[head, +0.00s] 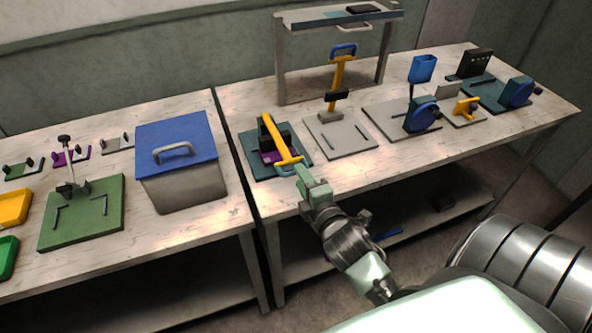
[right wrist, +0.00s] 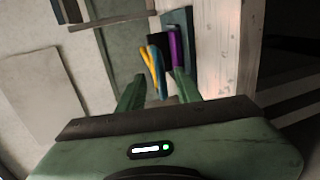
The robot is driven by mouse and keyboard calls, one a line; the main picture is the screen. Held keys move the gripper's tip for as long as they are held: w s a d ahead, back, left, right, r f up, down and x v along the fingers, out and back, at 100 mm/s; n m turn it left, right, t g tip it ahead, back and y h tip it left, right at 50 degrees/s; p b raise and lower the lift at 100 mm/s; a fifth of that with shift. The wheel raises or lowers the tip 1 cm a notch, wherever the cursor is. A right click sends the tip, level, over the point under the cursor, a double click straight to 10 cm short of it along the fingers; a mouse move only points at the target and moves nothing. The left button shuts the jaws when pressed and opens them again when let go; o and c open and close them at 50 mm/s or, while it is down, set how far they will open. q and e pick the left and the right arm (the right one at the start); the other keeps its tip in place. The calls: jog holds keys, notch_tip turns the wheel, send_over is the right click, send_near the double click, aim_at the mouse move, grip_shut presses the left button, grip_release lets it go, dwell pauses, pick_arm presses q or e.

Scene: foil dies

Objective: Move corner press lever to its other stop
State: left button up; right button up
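A press with a yellow lever (head: 277,140) stands on a teal base (head: 258,168) at the front left corner of the right table. I take it for the corner press. The lever slants down toward the table's front edge, with a purple part (head: 271,157) beside it. My right gripper (head: 302,172) is at the lever's near end. In the right wrist view the lever (right wrist: 150,64) shows between the two spread fingers of the gripper (right wrist: 159,78); I cannot tell whether they touch it. My left gripper is not in view.
A grey plate (head: 350,140) with an upright yellow lever (head: 337,73) stands right of the press. Blue-handled presses (head: 421,115) stand farther right. A grey bin with a blue lid (head: 176,138) and a green plate fixture (head: 85,222) are on the left table. A shelf stand (head: 281,60) rises behind.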

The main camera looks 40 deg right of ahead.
jog(key=shift+p+x, duration=0.3)
jog(key=shift+x, duration=1.65)
jog(key=shift+f, duration=0.1)
grip_shut()
